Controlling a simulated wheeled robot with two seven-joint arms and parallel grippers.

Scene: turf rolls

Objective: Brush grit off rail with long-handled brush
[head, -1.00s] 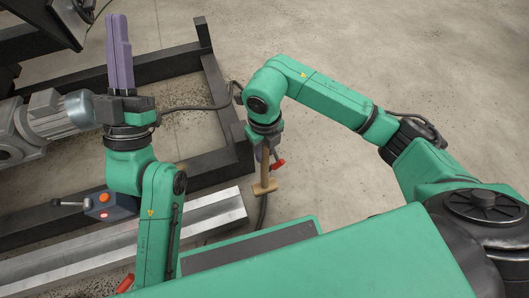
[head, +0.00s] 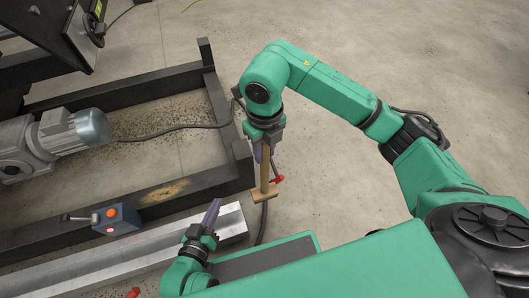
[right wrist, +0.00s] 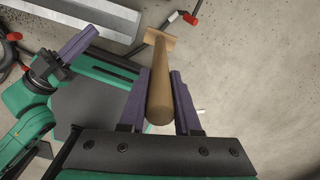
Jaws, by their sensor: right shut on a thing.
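The long-handled brush (head: 264,182) has a wooden handle and a flat wooden crosspiece at its lower end. My right gripper (head: 265,152) is shut on its handle, with the crosspiece hanging down clear of the black frame. In the right wrist view the handle (right wrist: 159,95) lies between the two purple fingers (right wrist: 160,100). A black rail (head: 120,203), the near side of the frame, bears a patch of sandy grit (head: 163,191). My left gripper (head: 212,217) is low near the silver beam's right end, its fingers together and empty.
A silver beam (head: 120,255) lies in front of the black rail. A blue control box (head: 115,220) with an orange button and a lever stands at the rail. A motor (head: 75,132) and a cable (head: 175,130) are at the frame. The floor at right is clear.

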